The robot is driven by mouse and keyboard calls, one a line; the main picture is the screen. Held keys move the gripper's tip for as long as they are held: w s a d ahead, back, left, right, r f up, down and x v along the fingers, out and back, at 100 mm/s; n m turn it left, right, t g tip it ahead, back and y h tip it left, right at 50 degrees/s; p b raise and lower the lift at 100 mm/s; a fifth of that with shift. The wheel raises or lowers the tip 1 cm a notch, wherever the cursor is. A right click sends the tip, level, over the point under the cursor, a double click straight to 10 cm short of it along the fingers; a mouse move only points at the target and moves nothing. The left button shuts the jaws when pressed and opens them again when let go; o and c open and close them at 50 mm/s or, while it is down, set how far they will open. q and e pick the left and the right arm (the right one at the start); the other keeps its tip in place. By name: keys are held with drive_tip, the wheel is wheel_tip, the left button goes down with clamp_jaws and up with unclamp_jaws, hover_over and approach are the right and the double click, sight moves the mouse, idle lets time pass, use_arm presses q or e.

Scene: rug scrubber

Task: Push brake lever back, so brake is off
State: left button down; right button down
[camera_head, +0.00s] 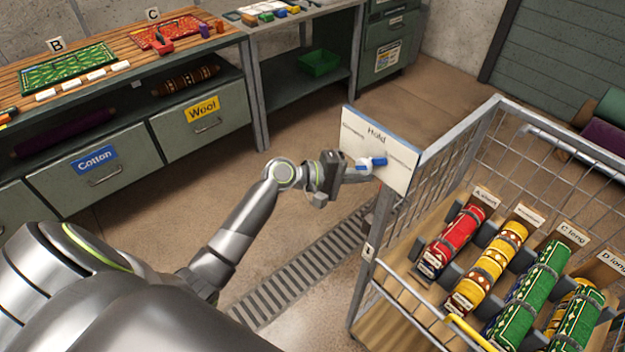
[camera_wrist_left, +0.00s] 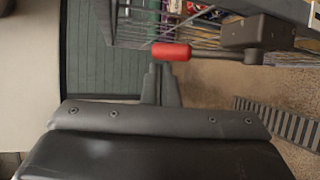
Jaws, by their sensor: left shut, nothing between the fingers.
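The brake lever's red grip (camera_wrist_left: 172,51) shows in the left wrist view, on a dark rod that runs right to a grey box (camera_wrist_left: 258,35). My left gripper (camera_wrist_left: 161,70) is shut and empty, its fingertips just below the red grip in that view. I cannot tell whether they touch it. In the head view my left gripper (camera_head: 350,178) is at the cart's corner, in front of the white "Hold" board (camera_head: 395,165). The red grip cannot be made out in the head view. My right gripper is not in view.
The wire-sided cart (camera_head: 480,140) holds red, yellow and green rolled rugs on the right. A blue piece (camera_head: 371,162) shows against the board. A floor grate (camera_head: 300,275) runs below my arm. A workbench (camera_head: 120,75) with drawers stands at the left.

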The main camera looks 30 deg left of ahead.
use_arm(q)
drive_tip(key=b+v, duration=0.3)
drive_tip(key=v, duration=1.1)
drive_tip(key=shift+s+f, duration=0.1)
drive_tip(key=w+a+f+n+y, duration=0.1)
drive_tip(key=a+f+y, duration=0.25)
drive_tip(key=f, duration=0.55)
drive_tip(key=a+f+n+y, duration=0.1)
drive_tip(key=a+f+y, duration=0.1)
drive_tip(key=a+f, duration=0.45)
drive_tip(key=s+a+f+m+g+y, duration=0.15)
drive_tip(key=s+f, duration=0.25)
drive_tip(key=f, duration=0.5)
drive_tip(key=s+a+f+y, duration=0.2)
drive_tip(key=s+f+y, duration=0.1)
drive_tip(key=f, duration=0.7)
drive_tip(key=s+d+f+m+g+y, duration=0.15)
drive_tip(key=s+f+m+g, duration=0.25)
drive_tip(key=s+f, duration=0.95)
drive_tip(key=s+d+f+m+g, duration=0.1)
drive_tip(key=s+d+f+m, duration=0.2)
drive_tip(key=s, duration=0.7)
drive_tip(key=s+d+f+m+g, duration=0.2)
drive_tip(key=s+d+f, duration=0.3)
drive_tip(key=s, duration=0.6)
drive_tip(key=shift+s+d+f+m+y, duration=0.2)
drive_tip(key=shift+s+d+m+y, duration=0.15)
drive_tip(key=shift+m, duration=0.1)
